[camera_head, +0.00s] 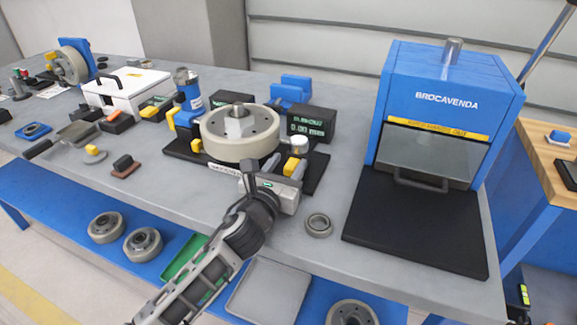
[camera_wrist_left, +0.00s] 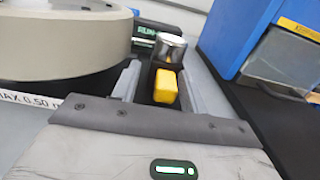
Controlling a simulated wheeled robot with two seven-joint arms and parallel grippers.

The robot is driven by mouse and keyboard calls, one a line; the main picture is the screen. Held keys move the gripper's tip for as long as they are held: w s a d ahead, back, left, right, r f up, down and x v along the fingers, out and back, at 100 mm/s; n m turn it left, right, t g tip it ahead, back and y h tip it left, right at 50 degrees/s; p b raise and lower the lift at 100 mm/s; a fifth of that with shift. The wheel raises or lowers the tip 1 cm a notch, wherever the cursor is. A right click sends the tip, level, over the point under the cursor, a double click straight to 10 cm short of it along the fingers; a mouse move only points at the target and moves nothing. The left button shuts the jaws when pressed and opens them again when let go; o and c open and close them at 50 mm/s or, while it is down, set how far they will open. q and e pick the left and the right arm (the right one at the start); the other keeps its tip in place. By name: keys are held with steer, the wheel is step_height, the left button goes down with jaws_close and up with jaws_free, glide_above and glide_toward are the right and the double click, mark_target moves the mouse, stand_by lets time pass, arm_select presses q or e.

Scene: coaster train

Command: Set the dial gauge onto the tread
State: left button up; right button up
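The wheel (camera_head: 240,130) lies flat on a black fixture (camera_head: 180,150); its pale outer rim is the tread, and it also shows in the left wrist view (camera_wrist_left: 60,40). The dial gauge (camera_head: 298,145), a round silver head above a yellow block, stands at the wheel's right front. In the left wrist view the dial gauge (camera_wrist_left: 170,47) is beyond my fingertips. My left gripper (camera_head: 288,168) is open, its fingers on either side of the yellow block (camera_wrist_left: 165,86), with dark gaps beside it. I cannot tell whether the gauge touches the tread. My right gripper is not in view.
A display (camera_head: 311,125) reading 0.00 mm stands behind the gauge. A blue press-like cabinet (camera_head: 445,90) with a black mat (camera_head: 415,225) is on the right. A small metal ring (camera_head: 318,224) lies near the front edge.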

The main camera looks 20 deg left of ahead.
arm_select(q)
steer(key=shift+d, duration=0.1)
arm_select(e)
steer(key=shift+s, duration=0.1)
arm_select(q)
steer(key=shift+s, duration=0.25)
steer(key=s, duration=0.4)
steer(key=s+a+b, duration=0.1)
steer(key=s, duration=0.9)
steer(key=shift+s+a+f, duration=0.1)
steer(key=shift+s+a, duration=0.1)
steer(key=shift+a, duration=0.15)
steer(key=shift+s+a, duration=0.1)
steer(key=shift+s, duration=0.4)
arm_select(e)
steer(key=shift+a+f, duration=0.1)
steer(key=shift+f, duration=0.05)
arm_select(q)
steer(key=shift+s, duration=0.1)
